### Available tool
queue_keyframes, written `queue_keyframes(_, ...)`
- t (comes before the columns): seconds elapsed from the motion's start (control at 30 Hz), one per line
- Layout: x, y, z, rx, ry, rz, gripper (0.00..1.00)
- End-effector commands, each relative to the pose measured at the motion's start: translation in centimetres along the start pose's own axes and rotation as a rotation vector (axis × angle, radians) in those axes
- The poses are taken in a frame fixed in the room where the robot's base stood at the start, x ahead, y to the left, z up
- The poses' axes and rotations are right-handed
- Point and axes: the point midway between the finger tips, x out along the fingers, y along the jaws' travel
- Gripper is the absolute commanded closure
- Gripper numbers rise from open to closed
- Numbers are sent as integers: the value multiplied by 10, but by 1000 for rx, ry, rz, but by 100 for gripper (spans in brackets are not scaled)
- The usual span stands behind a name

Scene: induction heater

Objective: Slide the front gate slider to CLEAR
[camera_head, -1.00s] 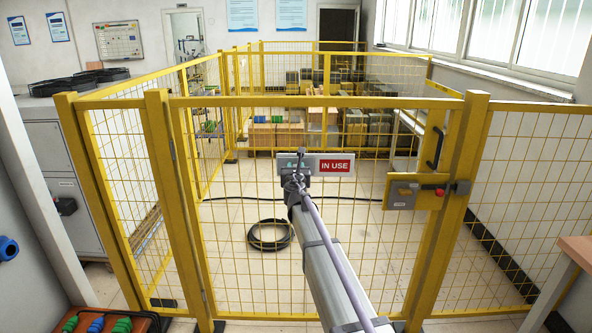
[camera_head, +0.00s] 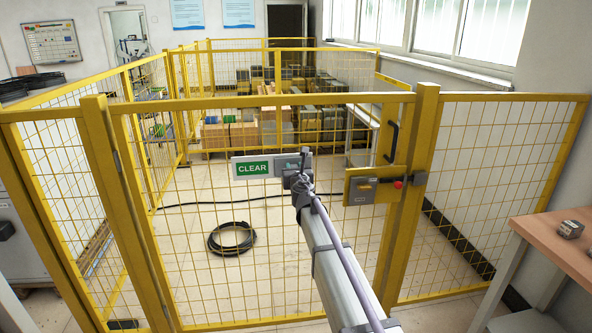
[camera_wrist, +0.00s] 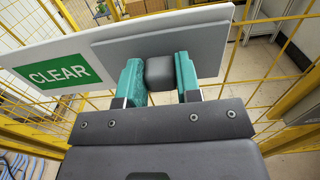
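The front gate slider sign hangs on the yellow mesh gate. Its white board (camera_head: 236,168) shows a green CLEAR label (camera_head: 252,168) at the left, also readable in the wrist view (camera_wrist: 58,70). The grey slider plate (camera_wrist: 108,48) covers the right part of the board, and no red label shows. My gripper (camera_head: 299,178) is at the right part of the sign. In the wrist view, the teal fingers of my gripper (camera_wrist: 160,74) stand on both sides of the dark grey slider knob (camera_wrist: 160,70) and appear closed on it.
The yellow gate frame (camera_head: 260,104) and mesh stand close before me. A latch box (camera_head: 363,187) with a red knob is right of the sign. A wooden bench (camera_head: 560,243) stands at the right. A black cable coil (camera_head: 232,238) lies on the floor behind the mesh.

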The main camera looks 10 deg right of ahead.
Motion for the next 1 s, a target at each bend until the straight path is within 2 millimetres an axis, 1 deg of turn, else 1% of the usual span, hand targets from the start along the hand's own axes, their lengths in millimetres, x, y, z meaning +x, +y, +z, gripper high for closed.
queue_keyframes(0.03, 0, -3, 0, -1, 0, -6, 65)
queue_keyframes(0.27, 0, -2, 0, -1, 0, -5, 43)
queue_keyframes(0.47, 0, -2, 0, -1, 0, -4, 43)
queue_keyframes(0.57, -4, -2, 0, -1, 0, -3, 43)
queue_keyframes(0.67, -18, -2, 0, -1, 0, -3, 43)
queue_keyframes(0.77, -40, -2, 0, -1, 0, -3, 43)
queue_keyframes(0.9, -78, -2, 0, -1, 0, -4, 43)
queue_keyframes(1.0, -98, -2, 0, -1, 0, -4, 43)
